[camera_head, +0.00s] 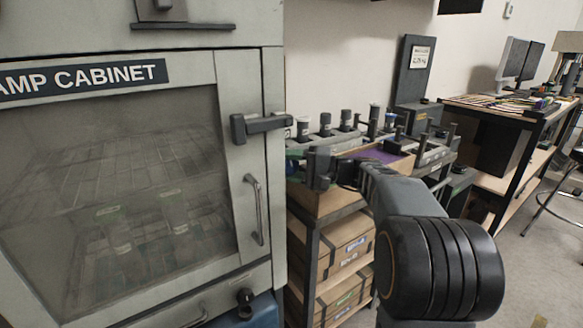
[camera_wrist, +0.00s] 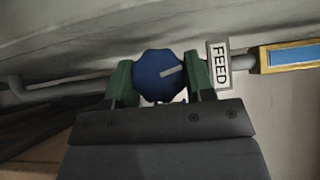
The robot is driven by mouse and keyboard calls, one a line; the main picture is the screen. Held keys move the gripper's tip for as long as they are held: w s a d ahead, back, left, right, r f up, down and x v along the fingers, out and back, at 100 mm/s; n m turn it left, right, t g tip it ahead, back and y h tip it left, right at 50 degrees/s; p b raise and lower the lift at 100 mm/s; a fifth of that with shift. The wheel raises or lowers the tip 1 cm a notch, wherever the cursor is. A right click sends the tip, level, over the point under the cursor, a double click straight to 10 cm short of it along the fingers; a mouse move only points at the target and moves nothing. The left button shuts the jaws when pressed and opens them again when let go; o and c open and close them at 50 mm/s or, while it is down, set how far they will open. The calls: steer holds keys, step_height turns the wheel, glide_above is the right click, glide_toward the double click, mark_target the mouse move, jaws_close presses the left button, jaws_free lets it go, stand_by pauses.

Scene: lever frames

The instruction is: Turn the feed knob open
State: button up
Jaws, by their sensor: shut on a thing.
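The feed knob (camera_wrist: 158,74) is a blue, lobed knob in the middle of the wrist view. Its white pointer mark points right and slightly up, toward a white FEED plate (camera_wrist: 219,66) close on its right. My gripper (camera_wrist: 160,80) is shut on the knob, with one green finger pad on each side of it. In the head view my gripper (camera_head: 318,168) reaches to the right side of the lamp cabinet (camera_head: 228,145), and the knob is mostly hidden there.
A pipe (camera_wrist: 60,88) runs left of the knob. A yellow-framed blue strip (camera_wrist: 290,57) lies right of the plate. A shelf with cardboard boxes (camera_head: 345,245) stands beside the cabinet. A workbench (camera_head: 535,112) is farther right, with open floor in front.

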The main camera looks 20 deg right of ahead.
steer(key=shift+n+g+h, duration=0.5)
steer(key=shift+n+h, duration=0.9)
steer(key=shift+h, duration=0.1)
steer(key=o, duration=0.9)
